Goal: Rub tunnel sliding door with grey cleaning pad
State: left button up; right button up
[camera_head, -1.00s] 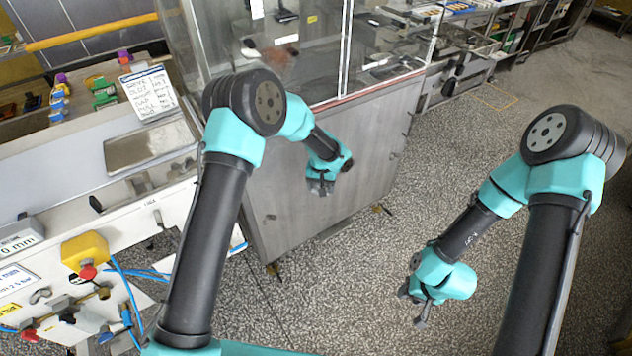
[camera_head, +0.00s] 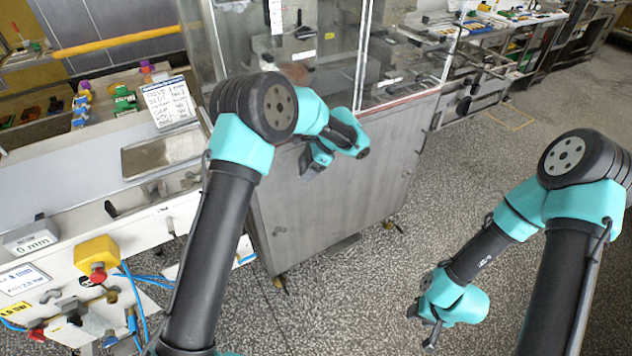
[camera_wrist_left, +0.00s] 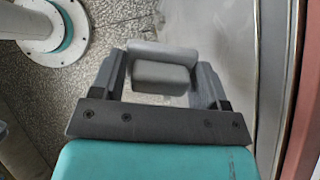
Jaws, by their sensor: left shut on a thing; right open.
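The grey cleaning pad (camera_wrist_left: 162,72) is a block with a thicker grip part, held between the two fingers of my left gripper (camera_wrist_left: 163,82) in the left wrist view. In the head view my left gripper (camera_head: 309,163) is in front of the steel cabinet front, below the clear panels; the pad is hard to make out there. The tunnel sliding door appears to be among the clear upright panels (camera_head: 338,45) above the cabinet; which panel slides I cannot tell. The pad looks apart from them. My right gripper (camera_head: 423,328) is open and empty above the floor at lower right.
The steel cabinet (camera_head: 350,205) has a red-edged ledge (camera_head: 405,98) below the panels. At left are a bench with a written sign (camera_head: 167,100), a yellow box with a red button (camera_head: 92,254) and blue hoses. The speckled floor (camera_head: 400,260) is open between my arms.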

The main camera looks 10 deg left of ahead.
pick_arm(q)
notch_tip(320, 180, up, 11)
jog(key=a+m+t+y, duration=0.3)
jog(key=m+t+y, duration=0.2)
jog(key=m+t, duration=0.3)
notch_tip(320, 180, up, 14)
jog(key=m+t, duration=0.6)
jog(key=t, duration=0.2)
send_over(298, 164)
jog(key=s+d, duration=0.1)
jog(key=s, duration=0.2)
jog(key=shift+w+f, duration=0.15)
jog(key=shift+w, duration=0.1)
jog(key=shift+a, duration=0.1)
jog(key=shift+x, duration=3)
jog(key=shift+x, duration=0.9)
jog(key=shift+w, duration=0.1)
jog(key=w+d, duration=0.2)
jog(key=d, duration=0.1)
